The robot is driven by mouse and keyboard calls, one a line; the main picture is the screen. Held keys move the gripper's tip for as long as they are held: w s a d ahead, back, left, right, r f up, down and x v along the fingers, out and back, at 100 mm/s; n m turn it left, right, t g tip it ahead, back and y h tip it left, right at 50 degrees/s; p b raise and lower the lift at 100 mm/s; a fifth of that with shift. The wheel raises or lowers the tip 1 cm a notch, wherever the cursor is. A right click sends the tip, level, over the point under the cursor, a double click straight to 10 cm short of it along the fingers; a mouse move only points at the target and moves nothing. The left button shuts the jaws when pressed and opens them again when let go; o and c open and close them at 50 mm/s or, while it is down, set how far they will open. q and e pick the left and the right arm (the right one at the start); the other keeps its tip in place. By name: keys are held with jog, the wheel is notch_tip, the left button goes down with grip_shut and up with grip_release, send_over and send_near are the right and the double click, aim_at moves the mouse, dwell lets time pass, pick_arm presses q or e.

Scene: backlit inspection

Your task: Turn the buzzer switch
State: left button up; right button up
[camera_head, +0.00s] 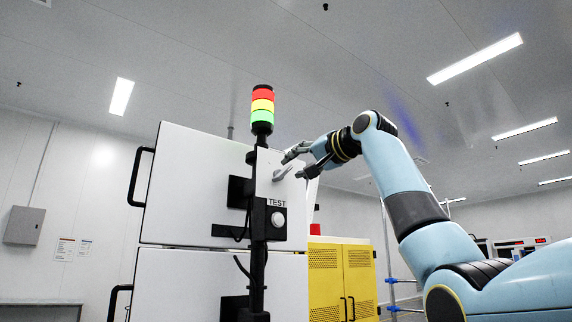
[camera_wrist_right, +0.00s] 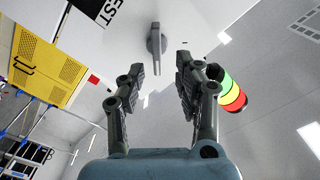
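The buzzer switch is a grey lever knob (camera_wrist_right: 155,42) on a white panel, at the top middle of the right wrist view. In the head view the knob (camera_head: 281,173) shows small on the white panel above the TEST label, partly beside my fingers. My right gripper (camera_head: 291,167) reaches in from the right at the panel. In the right wrist view its two fingers (camera_wrist_right: 161,75) are apart with nothing between them, and the knob lies just beyond the tips, roughly in line with the gap. The knob looks untouched. My left gripper is not in view.
A signal tower (camera_head: 262,108) with red, yellow and green lights stands on a black post beside the panel. A round white button (camera_head: 278,219) sits below the TEST label. A large white cabinet (camera_head: 190,185) is at left, a yellow cabinet (camera_head: 324,283) behind.

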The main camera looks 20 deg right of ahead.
aim_at(288, 170)
jog(key=p+x, duration=0.1)
jog(key=x, duration=0.3)
jog(key=shift+w+d+p, duration=0.15)
jog(key=shift+d+p, duration=0.05)
jog(key=shift+p, duration=0.15)
jog(key=shift+w+a, duration=0.2)
jog(key=shift+w, duration=0.1)
jog(key=shift+f, duration=0.1)
jog(key=shift+c, duration=0.3)
grip_shut()
